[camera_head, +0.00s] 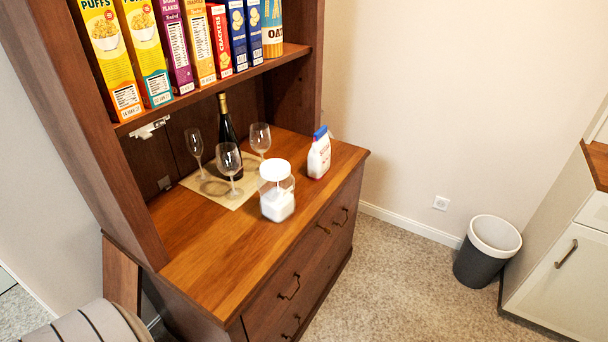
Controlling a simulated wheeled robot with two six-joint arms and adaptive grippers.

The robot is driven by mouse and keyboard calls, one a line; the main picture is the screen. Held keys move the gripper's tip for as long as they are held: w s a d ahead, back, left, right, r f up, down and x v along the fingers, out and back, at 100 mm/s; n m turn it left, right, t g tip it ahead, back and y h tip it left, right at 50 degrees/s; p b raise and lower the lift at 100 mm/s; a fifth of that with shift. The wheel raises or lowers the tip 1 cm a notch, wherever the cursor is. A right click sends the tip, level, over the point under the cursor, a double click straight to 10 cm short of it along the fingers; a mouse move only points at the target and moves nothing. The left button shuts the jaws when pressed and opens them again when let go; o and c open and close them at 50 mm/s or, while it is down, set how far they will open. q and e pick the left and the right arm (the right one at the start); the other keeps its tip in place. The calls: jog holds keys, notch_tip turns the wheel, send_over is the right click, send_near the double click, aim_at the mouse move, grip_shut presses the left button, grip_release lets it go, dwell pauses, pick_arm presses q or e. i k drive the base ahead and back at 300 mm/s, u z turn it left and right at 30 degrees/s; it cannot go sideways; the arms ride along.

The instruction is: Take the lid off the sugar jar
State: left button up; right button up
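The sugar jar (277,202) is a clear jar with white contents. It stands upright on the hutch's wooden counter, near the front edge. Its white round lid (275,170) sits on top of the jar. Neither my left gripper nor my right gripper shows in the head view.
Several wine glasses (229,165) and a dark bottle (226,128) stand on a mat (229,202) behind the jar. A white carton with a blue cap (319,156) stands to its right. Cereal boxes line the shelf (215,88) above. The counter's left front (200,262) is clear.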

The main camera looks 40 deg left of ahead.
aim_at(277, 203)
jog(key=i, duration=3.4)
jog(key=u, duration=4.3)
